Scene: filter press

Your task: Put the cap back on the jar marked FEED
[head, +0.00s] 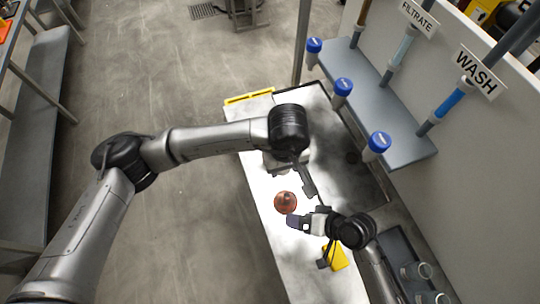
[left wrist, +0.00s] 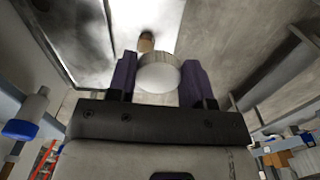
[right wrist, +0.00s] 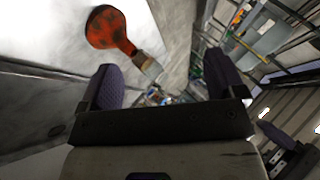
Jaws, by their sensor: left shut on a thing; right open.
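A reddish-orange flask-shaped jar (head: 285,203) stands on the white bench; its narrow neck shows in the right wrist view (right wrist: 122,40). I cannot read a FEED mark on it. My left gripper (head: 306,184) is shut on a round white cap (left wrist: 159,74), held between its purple fingers. It is near the jar, above and right of it in the head view; a brown piece (left wrist: 146,42), perhaps the jar's neck, shows beyond the cap. The cap is apart from the jar as far as I can tell. My right gripper (head: 306,221) is open and empty, just below and right of the jar.
A yellow object (head: 336,257) lies on the bench near my right wrist. A grey shelf (head: 390,115) with blue-capped tubes (head: 378,144) stands along the right, below FILTRATE and WASH signs (head: 477,72). Clear glassware (head: 418,270) sits at lower right.

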